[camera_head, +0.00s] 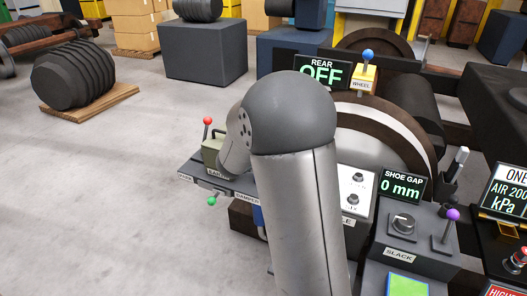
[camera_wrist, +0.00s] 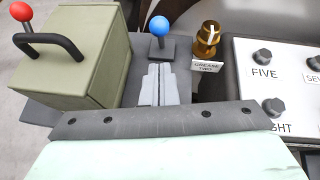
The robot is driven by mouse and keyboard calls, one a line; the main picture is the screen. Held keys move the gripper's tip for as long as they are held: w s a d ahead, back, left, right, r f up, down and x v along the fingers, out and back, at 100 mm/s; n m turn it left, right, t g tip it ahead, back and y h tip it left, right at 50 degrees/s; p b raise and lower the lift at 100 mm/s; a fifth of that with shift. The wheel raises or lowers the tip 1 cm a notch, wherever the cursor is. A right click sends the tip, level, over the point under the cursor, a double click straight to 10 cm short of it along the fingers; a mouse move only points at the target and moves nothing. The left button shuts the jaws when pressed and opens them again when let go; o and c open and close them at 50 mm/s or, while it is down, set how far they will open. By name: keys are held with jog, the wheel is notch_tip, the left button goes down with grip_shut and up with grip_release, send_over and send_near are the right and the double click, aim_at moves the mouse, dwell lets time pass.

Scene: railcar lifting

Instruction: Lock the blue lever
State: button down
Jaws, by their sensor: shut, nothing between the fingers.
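In the wrist view a blue ball-topped lever (camera_wrist: 159,28) stands on a dark base, just beyond my fingertips and to the right of a green box. My gripper (camera_wrist: 160,68) is shut and empty, its grey fingers side by side and pointing at the lever base. Whether the fingers touch the base, I cannot tell. In the head view my arm covers the gripper and this area. A blue-ball lever (camera_head: 367,56) stands on a yellow block labelled WHEEL there, behind my arm. I cannot confirm that it is the one in the wrist view.
The green box (camera_wrist: 75,55) has a black handle. A red-ball lever (camera_wrist: 22,12) stands left of it. A brass fitting (camera_wrist: 207,40) labelled GREASE TWO and a white panel (camera_wrist: 265,85) with black knobs lie to the right. A green-ball lever (camera_head: 212,200) sticks out below the shelf.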

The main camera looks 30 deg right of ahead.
jog(key=x, duration=1)
dwell(0.4)
